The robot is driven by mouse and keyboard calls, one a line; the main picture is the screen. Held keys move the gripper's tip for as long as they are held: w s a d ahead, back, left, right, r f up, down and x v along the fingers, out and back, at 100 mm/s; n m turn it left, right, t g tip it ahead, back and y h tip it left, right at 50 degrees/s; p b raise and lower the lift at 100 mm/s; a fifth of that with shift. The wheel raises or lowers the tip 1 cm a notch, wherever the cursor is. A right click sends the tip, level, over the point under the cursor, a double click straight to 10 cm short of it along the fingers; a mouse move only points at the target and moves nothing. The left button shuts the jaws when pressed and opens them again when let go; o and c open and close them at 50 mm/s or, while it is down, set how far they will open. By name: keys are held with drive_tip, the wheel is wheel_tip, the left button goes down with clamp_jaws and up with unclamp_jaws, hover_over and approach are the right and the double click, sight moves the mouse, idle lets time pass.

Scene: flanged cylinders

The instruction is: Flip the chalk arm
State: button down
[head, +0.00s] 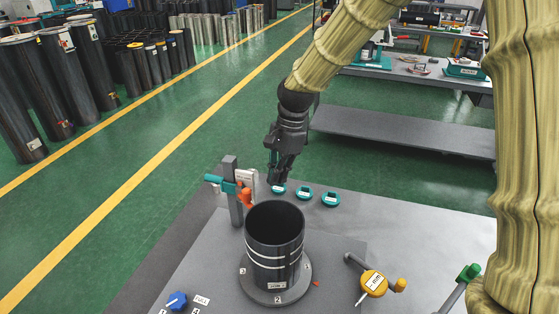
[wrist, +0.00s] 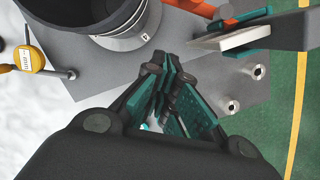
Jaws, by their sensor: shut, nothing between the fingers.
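The chalk arm appears to be the teal bar with an orange end (head: 245,195) on a grey upright post (head: 234,205) beside the dark cylinder. In the wrist view its teal and orange parts (wrist: 232,22) show at the top right, with a white piece next to them. Which part holds chalk I cannot tell. My gripper (head: 277,180) is shut and empty, pointing down to the right of the post and behind the cylinder. In the wrist view my gripper (wrist: 166,75) is apart from the arm, which lies above and right of the fingertips.
The open dark cylinder (head: 274,240) stands on a numbered round flange on the grey table (head: 430,225). Teal round pieces (head: 304,193) lie near the table's back edge, close to my gripper. A yellow dial gauge (head: 373,283), a blue knob (head: 177,300) and a green-tipped lever (head: 469,273) sit in front.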

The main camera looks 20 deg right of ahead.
sight(247, 200)
drive_tip(key=s+a+f+p, duration=0.1)
drive_tip(key=a+f+p, duration=0.2)
drive_tip(key=a+f, duration=0.1)
drive_tip(key=shift+s+a, duration=0.3)
drive_tip(key=shift+s, duration=0.05)
